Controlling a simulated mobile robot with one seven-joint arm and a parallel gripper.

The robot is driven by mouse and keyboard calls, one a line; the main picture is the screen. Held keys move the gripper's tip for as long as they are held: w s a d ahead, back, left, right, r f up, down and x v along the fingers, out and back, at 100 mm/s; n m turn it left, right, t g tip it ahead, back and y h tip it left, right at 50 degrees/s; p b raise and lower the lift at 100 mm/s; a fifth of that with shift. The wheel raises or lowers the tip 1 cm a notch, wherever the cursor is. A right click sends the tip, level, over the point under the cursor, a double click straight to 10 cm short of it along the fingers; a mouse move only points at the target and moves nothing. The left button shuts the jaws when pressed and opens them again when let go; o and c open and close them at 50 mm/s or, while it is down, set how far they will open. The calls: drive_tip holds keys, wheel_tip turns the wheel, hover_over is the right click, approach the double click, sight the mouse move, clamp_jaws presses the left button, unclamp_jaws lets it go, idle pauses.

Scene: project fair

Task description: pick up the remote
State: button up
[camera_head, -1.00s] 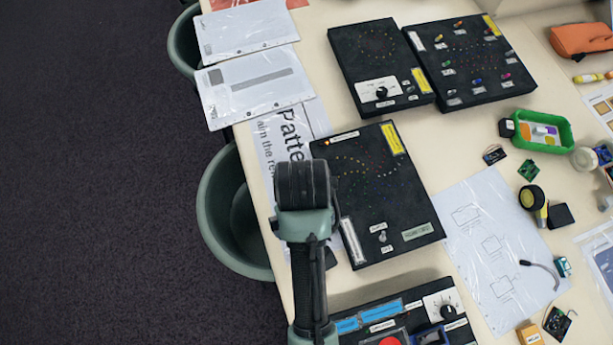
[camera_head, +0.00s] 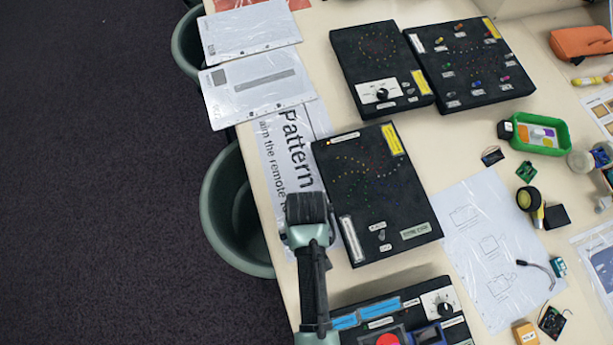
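I cannot make out a remote in the head view. A printed sheet (camera_head: 286,150) at the table's left edge reads "Pattern" and, below it, "aim the remote". My arm reaches up from the bottom and ends in view at a thick black joint over the sheet's lower part, beside a black panel with dotted lights (camera_head: 375,190). My gripper's fingers do not show, so I cannot see what they hold. My arm hides part of the table there.
Two black panels (camera_head: 383,65) (camera_head: 470,62) stand at the back. Another panel (camera_head: 400,318) with a red button is at the front. A green tray (camera_head: 540,134) and small parts lie to the right. Green bins (camera_head: 228,215) stand on the floor beside the table's left edge.

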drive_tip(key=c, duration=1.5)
